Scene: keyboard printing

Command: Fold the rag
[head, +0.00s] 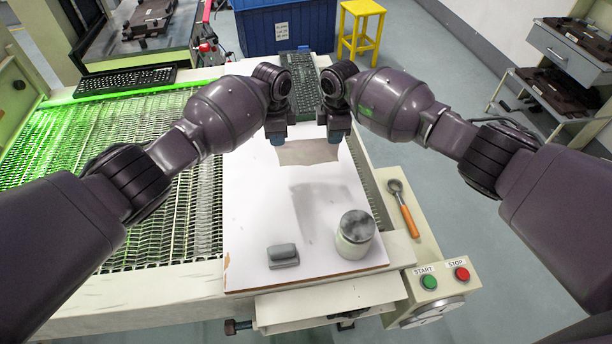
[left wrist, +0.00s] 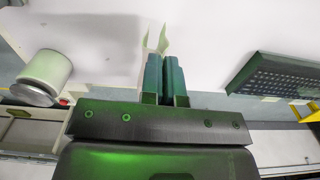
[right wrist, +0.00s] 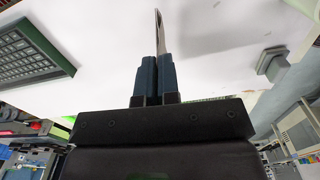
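The brownish-grey rag (head: 308,152) hangs stretched between my two grippers above the white board (head: 250,228) in the head view, with a soft shadow on the board below it. My left gripper (head: 277,138) is shut on the rag's left upper corner; in the left wrist view a pale strip of rag (left wrist: 160,40) stands out from its closed fingers (left wrist: 166,80). My right gripper (head: 335,134) is shut on the right upper corner; in the right wrist view the rag's thin edge (right wrist: 158,32) shows at its closed fingertips (right wrist: 153,78).
A lidded jar (head: 355,236) and a grey block (head: 283,256) stand on the board's near part. A keyboard (head: 302,80) lies behind the grippers, another (head: 125,80) at the back left. A spoon-like tool (head: 404,208) and START/STOP buttons (head: 445,276) are at the right. The board's middle is clear.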

